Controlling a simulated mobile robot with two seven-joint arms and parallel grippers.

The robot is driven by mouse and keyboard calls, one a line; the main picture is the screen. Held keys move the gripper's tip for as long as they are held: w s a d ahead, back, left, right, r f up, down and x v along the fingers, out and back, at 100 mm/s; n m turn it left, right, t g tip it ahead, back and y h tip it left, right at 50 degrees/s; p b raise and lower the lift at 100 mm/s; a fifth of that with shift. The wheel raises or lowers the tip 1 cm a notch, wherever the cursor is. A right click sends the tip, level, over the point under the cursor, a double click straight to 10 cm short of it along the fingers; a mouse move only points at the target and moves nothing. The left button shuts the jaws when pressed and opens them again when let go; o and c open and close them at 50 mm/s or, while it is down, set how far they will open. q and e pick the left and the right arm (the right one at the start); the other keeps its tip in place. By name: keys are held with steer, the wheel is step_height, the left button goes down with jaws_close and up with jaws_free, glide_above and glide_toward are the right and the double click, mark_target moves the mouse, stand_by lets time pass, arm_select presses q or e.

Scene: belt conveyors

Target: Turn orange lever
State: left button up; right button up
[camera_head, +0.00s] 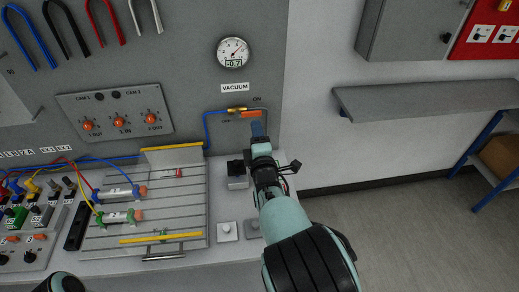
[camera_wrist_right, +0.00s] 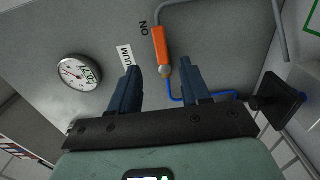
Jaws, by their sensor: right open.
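The orange lever (camera_head: 251,114) is on the grey panel below the VACUUM label (camera_head: 235,88), at the "ON" marking; it lies about level in the head view. My right gripper (camera_head: 257,127) is just below it and partly overlaps the area. In the right wrist view the orange lever (camera_wrist_right: 159,43) is ahead of the gap between the two dark fingers of my right gripper (camera_wrist_right: 161,72), which are spread apart with nothing between them. Whether they touch the lever cannot be told.
The vacuum gauge (camera_head: 233,53) is above the lever. A blue tube (camera_head: 206,130) runs from the valve down the panel. The workbench rack (camera_head: 150,205) with cables is to the left.

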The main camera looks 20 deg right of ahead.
steer(key=shift+s+a, duration=0.2)
steer(key=shift+s, duration=0.7)
steer(key=shift+s+a, duration=0.15)
steer(key=shift+s, duration=0.75)
steer(key=shift+s+a, duration=0.2)
steer(key=shift+s, duration=0.7)
